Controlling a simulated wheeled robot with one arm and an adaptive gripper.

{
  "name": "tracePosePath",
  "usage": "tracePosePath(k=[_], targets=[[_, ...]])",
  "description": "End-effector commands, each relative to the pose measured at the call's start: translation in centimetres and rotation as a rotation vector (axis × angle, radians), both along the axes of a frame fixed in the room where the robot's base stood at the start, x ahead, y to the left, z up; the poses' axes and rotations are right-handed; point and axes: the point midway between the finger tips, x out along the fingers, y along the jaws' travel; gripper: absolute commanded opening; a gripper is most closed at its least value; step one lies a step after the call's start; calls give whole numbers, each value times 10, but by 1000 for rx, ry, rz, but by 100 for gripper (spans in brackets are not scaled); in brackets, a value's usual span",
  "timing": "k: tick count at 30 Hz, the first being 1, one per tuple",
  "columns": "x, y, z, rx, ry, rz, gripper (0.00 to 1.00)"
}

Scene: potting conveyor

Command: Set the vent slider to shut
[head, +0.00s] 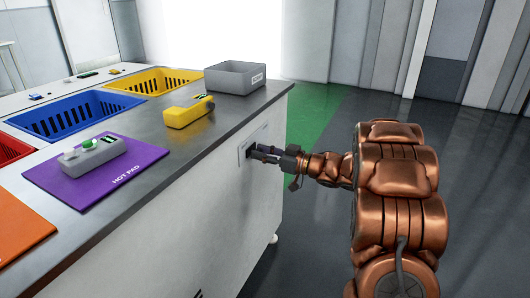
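A small light plate (242,152) sits on the side panel of the counter, below the top edge; I take it to be the vent slider's plate. My gripper (256,151) is at this plate, its dark fingers pointing at it from the right. The fingers cover much of the plate, so the slider's knob and its setting are hidden. I cannot tell whether the fingers touch the slider or how far apart they are.
The grey counter holds a yellow device (188,113), a grey bin (236,77), a purple hot pad (133,185) with a grey device (94,156), and blue (68,131) and yellow (150,95) baskets. The floor right of the counter is clear, with a green strip (312,112).

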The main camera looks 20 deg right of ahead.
Motion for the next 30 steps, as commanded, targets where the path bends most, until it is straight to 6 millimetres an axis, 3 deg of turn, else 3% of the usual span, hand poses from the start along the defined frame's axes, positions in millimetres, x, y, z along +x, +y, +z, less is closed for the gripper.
tracePosePath(k=[6,19,30], targets=[[-1,0,0,-1,1,4,50],[-5,-6,-1,-1,2,-4,50],[-43,-38,-1,-1,3,-3,50]])
